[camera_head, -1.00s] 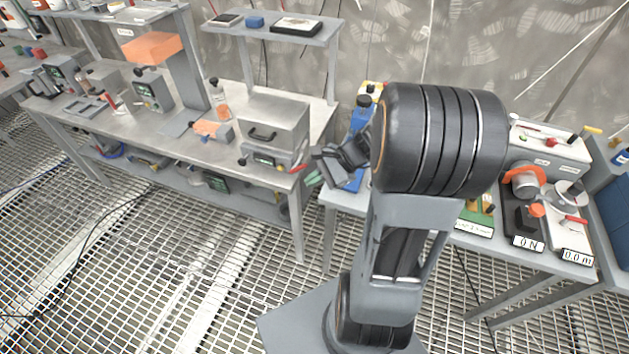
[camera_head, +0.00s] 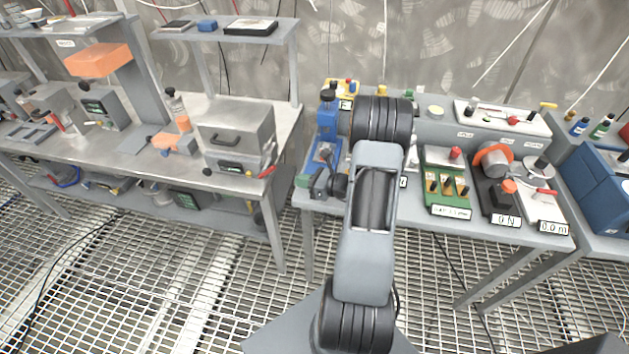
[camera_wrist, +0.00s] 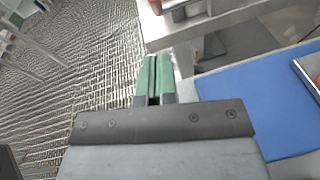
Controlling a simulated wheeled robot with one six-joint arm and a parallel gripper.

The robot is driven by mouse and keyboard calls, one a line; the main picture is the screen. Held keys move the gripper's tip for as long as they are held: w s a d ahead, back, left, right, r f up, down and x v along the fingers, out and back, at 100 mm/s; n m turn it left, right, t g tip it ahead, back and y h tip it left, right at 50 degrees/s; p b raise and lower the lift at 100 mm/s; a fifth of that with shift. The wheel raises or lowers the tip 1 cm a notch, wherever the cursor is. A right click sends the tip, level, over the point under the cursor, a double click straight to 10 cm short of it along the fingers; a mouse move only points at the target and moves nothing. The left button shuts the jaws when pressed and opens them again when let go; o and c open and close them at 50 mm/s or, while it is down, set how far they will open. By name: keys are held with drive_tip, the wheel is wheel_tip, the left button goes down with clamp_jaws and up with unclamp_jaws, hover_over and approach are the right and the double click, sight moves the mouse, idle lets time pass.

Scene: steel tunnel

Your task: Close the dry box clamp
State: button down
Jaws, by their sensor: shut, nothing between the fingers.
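The dry box (camera_head: 240,128) is a grey metal box with a dark handle, on the right end of the left bench. A red-tipped lever (camera_head: 267,172), which looks like its clamp, sticks out at the box's lower right; the picture is too small to tell how the clamp stands. My gripper (camera_head: 303,181) is right of the lever, apart from it, by the left edge of the right table. In the wrist view its green fingertips (camera_wrist: 154,80) are together and empty. A red piece shows at that view's top edge, too cut off to name.
A blue press-like device (camera_head: 325,130) stands close behind my gripper on the right table. Its blue surface seems to fill the right of the wrist view. A gap with grating floor (camera_head: 290,262) separates the benches.

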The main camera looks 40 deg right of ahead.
drive_tip(key=x, duration=0.3)
drive_tip(key=shift+w+a, duration=0.1)
drive_tip(key=shift+a, duration=0.05)
drive_tip(key=shift+w+a+r+p, duration=0.4)
drive_tip(key=shift+w+r, duration=0.15)
drive_tip(key=shift+w, duration=0.1)
drive_tip(key=shift+w+a+r+p, duration=0.3)
drive_tip(key=shift+w+r+p, duration=0.1)
drive_tip(key=shift+w+r, duration=0.25)
drive_tip(key=shift+d, duration=0.1)
